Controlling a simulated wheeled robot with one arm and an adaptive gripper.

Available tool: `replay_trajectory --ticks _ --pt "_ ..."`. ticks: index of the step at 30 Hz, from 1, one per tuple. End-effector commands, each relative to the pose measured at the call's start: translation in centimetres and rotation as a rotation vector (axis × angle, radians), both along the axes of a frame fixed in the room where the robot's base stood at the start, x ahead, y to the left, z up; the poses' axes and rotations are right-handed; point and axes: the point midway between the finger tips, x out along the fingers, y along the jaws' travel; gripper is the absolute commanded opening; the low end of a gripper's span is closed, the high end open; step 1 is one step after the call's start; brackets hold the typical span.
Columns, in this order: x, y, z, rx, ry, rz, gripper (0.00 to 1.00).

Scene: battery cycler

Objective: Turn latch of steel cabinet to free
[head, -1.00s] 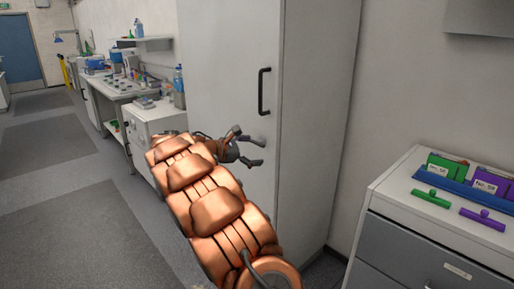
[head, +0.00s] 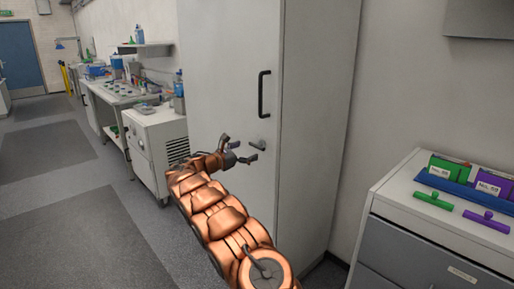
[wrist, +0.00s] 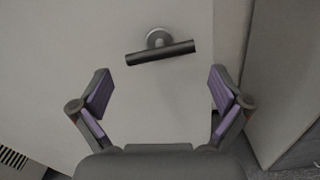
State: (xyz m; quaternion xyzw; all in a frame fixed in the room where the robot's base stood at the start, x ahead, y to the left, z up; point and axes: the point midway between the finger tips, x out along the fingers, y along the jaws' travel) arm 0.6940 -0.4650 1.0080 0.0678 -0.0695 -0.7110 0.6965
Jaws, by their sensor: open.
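The steel cabinet (head: 230,70) is a tall pale grey box in the head view, its door shut. A black bar handle (head: 264,94) stands upright on the door. Below it is the small latch (head: 259,143). In the wrist view the latch (wrist: 160,51) is a dark bar on a round grey mount, lying nearly level with its right end slightly higher. My gripper (head: 241,150) is open and empty, just below the latch in the head view. In the wrist view my gripper (wrist: 160,90) has its fingers spread, with the latch ahead, centred between them and apart from them.
A grey drawer unit (head: 391,249) at the right carries green and purple blocks in a blue holder (head: 455,188). A white vented unit (head: 160,150) and a cluttered bench (head: 118,92) stand left of the cabinet. The floor at left is clear.

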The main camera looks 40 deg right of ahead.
Motion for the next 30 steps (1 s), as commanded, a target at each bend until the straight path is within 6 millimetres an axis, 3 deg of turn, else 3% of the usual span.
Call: replay_trajectory --ticks 10,21,30 --pt "-0.2 -4.8 0.1 0.002 -0.002 -0.003 1.0" --pt "-0.2 -5.7 0.1 0.0 -0.001 -0.001 1.0" --pt "-0.2 -5.7 0.1 0.0 -0.002 -0.001 0.7"
